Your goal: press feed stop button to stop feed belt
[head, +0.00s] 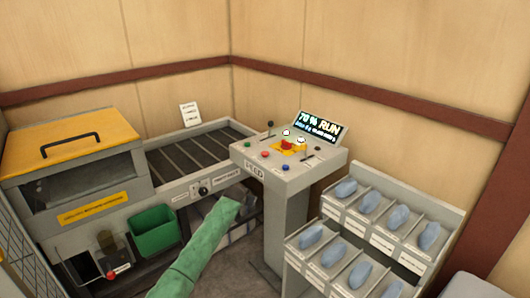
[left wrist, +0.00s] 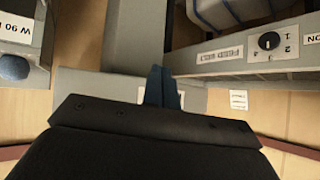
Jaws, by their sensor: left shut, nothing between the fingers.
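The grey control console (head: 318,172) stands in the middle of the head view, with a lit display (head: 320,127) reading 70% RUN. On its sloped top are a small red button (head: 264,154), a blue button (head: 284,166) and a red mushroom button (head: 287,145) on a yellow plate. I cannot read which one is feed stop. The slatted feed belt (head: 190,150) lies left of the console. My left gripper (left wrist: 163,88) shows in the left wrist view, its dark fingers together and empty. Neither gripper is identifiable in the head view.
A rack of blue items (head: 380,222) stands right of the console. A yellow-lidded machine (head: 70,135) and a green bin (head: 153,232) are at the left. A long green form below the console may be my arm. A dial (left wrist: 269,41) is on the panel in the wrist view.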

